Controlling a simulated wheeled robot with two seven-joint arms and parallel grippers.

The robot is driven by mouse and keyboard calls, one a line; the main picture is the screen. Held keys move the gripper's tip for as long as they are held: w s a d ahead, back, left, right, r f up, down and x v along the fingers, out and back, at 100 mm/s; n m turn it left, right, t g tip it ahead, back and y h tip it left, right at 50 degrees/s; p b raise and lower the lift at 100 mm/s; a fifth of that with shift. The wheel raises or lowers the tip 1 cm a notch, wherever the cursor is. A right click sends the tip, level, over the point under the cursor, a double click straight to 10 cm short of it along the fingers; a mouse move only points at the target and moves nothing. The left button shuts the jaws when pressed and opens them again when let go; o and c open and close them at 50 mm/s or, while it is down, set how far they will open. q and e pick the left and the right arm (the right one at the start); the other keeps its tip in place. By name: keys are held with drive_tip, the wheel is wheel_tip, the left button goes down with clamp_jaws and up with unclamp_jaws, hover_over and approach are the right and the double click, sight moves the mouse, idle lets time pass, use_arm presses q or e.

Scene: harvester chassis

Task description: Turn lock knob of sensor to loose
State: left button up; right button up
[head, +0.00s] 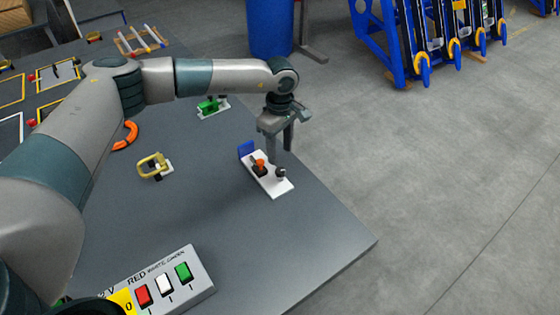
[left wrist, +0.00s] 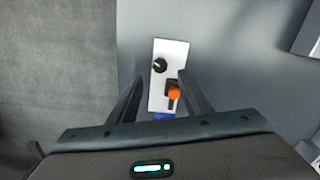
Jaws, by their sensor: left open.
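The sensor unit is a white plate (head: 276,187) lying on the grey table near its right edge in the head view. It carries an orange-topped part (head: 259,165), a dark knob (head: 280,173) and a blue block (head: 246,149). In the left wrist view the black knob (left wrist: 159,65) sits near the far end of the plate (left wrist: 168,48), and the orange part (left wrist: 174,94) is nearer. My left gripper (head: 279,147) is open, pointing down above the plate; its fingers (left wrist: 158,88) show on both sides of the plate in the wrist view, holding nothing. My right gripper is not in view.
A box with red, white and green buttons (head: 180,290) stands at the front of the table. A yellow handle (head: 152,166), a green part (head: 210,108) and an orange curved piece (head: 126,135) are on the table. Bare table surrounds the plate.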

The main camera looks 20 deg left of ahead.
sight(280, 170)
use_arm(q)
wheel_tip(280, 170, down, 6)
drive_tip(key=shift+f+p, duration=0.15)
drive_tip(key=shift+p, duration=1.05)
drive_tip(key=shift+f, duration=0.65)
drive_tip(key=shift+c, duration=0.2)
drive_tip(key=c, duration=1)
